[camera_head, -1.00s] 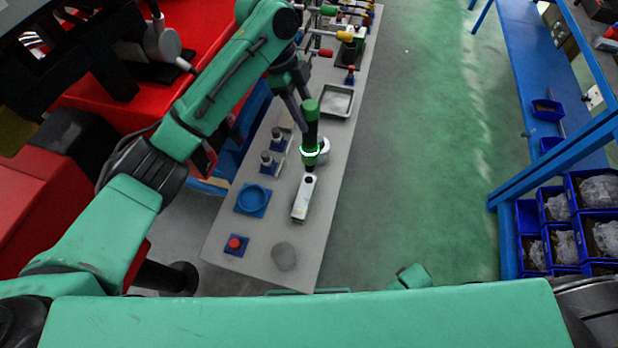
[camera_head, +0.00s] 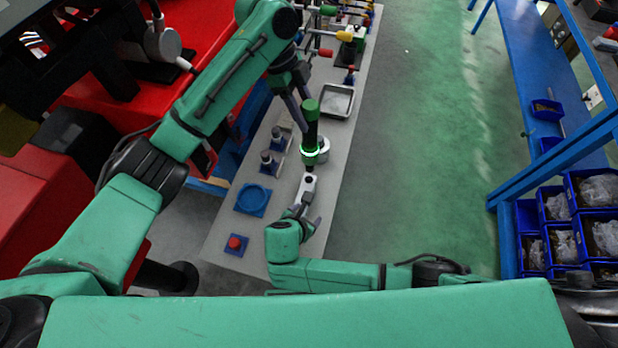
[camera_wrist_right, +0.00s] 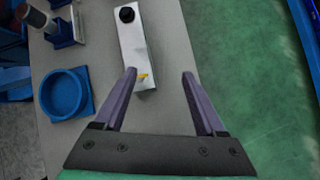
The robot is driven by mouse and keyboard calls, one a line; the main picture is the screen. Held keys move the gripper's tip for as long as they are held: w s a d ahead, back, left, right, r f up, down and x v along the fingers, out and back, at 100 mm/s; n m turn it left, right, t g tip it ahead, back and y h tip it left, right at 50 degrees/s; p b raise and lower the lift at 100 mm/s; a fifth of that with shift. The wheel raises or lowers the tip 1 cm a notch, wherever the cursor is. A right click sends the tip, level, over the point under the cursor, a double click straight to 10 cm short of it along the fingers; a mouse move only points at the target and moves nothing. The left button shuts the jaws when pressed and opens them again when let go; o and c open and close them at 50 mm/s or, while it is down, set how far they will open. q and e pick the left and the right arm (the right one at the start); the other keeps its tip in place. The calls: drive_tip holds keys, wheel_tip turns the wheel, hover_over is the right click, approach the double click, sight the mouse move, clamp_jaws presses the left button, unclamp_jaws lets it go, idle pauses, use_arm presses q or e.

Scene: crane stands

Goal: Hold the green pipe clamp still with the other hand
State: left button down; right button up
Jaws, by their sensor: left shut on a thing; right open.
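My left gripper (camera_head: 303,112) is shut on an upright dark green cylindrical tool (camera_head: 311,128) with a green top and a lit green ring. The tool's black tip is just above the far end of a silver-white oblong block (camera_head: 308,184); contact is unclear. My right gripper (camera_head: 308,213) is open at the block's near end. In the right wrist view its fingers (camera_wrist_right: 159,76) are apart, with the near end of the block (camera_wrist_right: 136,45) slightly ahead, left of centre. The block has a black round spot and a yellow mark. I cannot tell which thing is the green pipe clamp.
On the grey table (camera_head: 225,225) are a blue ring dish (camera_head: 253,200), a red button on a blue base (camera_head: 236,243), cylinders on blue bases (camera_head: 269,160) and a metal tray (camera_head: 338,101). Green floor lies to the right, a blue rack beyond.

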drive_tip(key=s+a+n, duration=0.2)
drive_tip(key=a+n, duration=0.2)
drive_tip(key=shift+t+y, duration=0.3)
drive_tip(key=x, duration=0.8)
drive_tip(key=shift+w+r, duration=0.1)
drive_tip(key=shift+w, duration=0.05)
clamp_jaws()
idle(0.4)
